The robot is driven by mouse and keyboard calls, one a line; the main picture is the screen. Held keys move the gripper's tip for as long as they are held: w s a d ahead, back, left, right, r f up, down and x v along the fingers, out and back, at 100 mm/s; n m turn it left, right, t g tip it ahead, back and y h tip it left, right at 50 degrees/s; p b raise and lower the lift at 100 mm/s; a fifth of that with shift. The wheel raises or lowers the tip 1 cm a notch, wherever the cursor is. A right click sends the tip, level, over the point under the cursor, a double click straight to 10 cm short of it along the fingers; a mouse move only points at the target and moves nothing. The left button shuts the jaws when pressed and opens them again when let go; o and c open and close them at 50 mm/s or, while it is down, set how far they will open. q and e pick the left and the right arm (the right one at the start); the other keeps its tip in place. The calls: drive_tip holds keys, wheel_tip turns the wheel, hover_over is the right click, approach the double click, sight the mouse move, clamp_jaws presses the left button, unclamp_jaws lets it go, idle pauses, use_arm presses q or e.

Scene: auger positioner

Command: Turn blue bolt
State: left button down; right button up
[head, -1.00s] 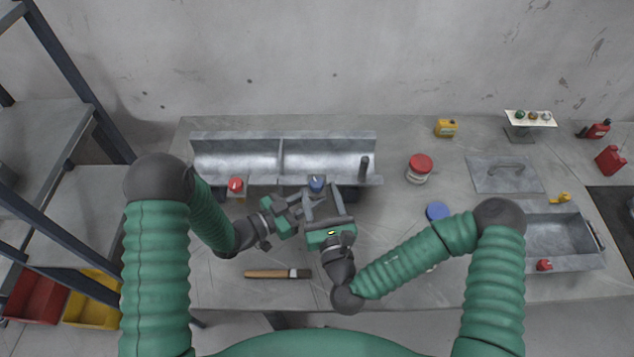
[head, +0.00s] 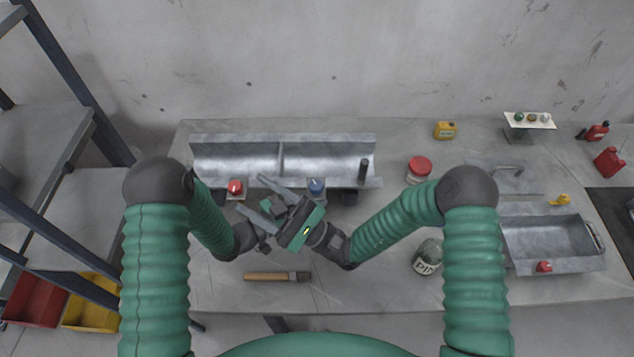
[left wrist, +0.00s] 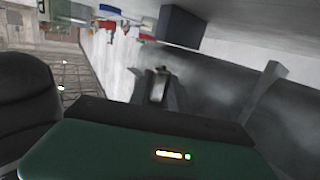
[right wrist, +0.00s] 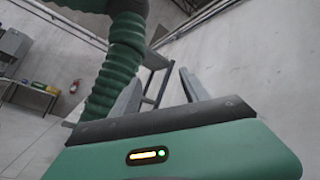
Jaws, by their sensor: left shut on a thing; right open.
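The blue bolt (head: 316,186) stands at the front edge of the metal trough, its blue head showing in the head view. My left gripper (head: 299,198) comes in from the left with its fingers toward the bolt. It is shut on the bolt, though my right gripper partly covers the contact. In the left wrist view the left fingers (left wrist: 158,85) are close together around something grey; no blue shows there. My right gripper (head: 251,193) is open and empty, just left of the bolt, fingers pointing up-left across my left gripper. Its spread fingers (right wrist: 158,85) show in the right wrist view.
The trough (head: 235,160) lies behind both grippers. A red bolt (head: 235,187) is close to my right fingertips. A brush (head: 270,277) lies in front. A jar (head: 428,258), a red-lidded tin (head: 419,168) and a metal bin (head: 550,238) stand to the right.

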drive_tip(key=s+a+f+n+g+h, duration=0.25)
drive_tip(key=s+n+g+h, duration=0.4)
drive_tip(key=n+g, duration=0.95)
drive_tip(key=n+t+h, duration=0.6)
drive_tip(key=t+h, duration=0.3)
drive_tip(key=h, duration=0.9)
approach(317, 184)
wheel_tip(317, 184, down, 9)
drive_tip(key=shift+a+r, duration=0.1)
clamp_jaws()
